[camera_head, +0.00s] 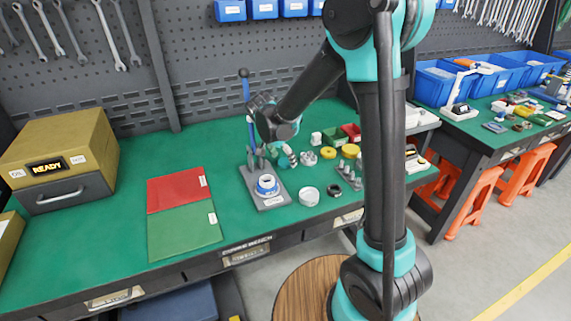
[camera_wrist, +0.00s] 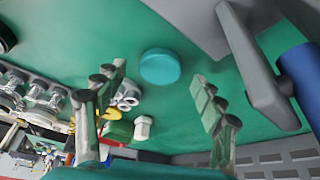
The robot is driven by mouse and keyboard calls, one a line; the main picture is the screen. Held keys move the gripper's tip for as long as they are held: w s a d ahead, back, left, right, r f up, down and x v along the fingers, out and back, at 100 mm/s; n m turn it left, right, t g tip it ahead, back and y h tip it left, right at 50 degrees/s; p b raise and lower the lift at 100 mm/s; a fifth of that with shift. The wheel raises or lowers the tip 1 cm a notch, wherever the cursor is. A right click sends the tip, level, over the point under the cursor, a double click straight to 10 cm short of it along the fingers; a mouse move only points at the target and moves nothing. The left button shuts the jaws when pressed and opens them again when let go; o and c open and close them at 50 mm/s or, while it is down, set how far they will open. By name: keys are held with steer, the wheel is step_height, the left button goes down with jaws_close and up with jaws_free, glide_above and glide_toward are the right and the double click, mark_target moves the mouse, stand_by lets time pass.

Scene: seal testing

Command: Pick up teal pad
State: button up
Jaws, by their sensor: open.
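The teal pad (camera_wrist: 160,66) is a round, flat disc lying on the green bench top in the wrist view. In that view my gripper (camera_wrist: 156,87) is open, with one finger to the left of the pad and one to the right. The pad shows beyond and between the fingertips, and nothing is held. I cannot make out the pad in the head view; the arm and stand crowd that spot.
The grey test stand (camera_head: 272,200) holds a blue-and-white ring, and its blue post (camera_wrist: 300,75) is close on the right in the wrist view. A white hex nut (camera_wrist: 143,127) and metal fittings (camera_wrist: 40,97) lie nearby. Red and green mats (camera_head: 180,190) lie left.

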steer(key=shift+w+d+f, duration=0.15)
steer(key=shift+f, duration=0.35)
steer(key=c, duration=1.2)
steer(key=shift+r, duration=0.1)
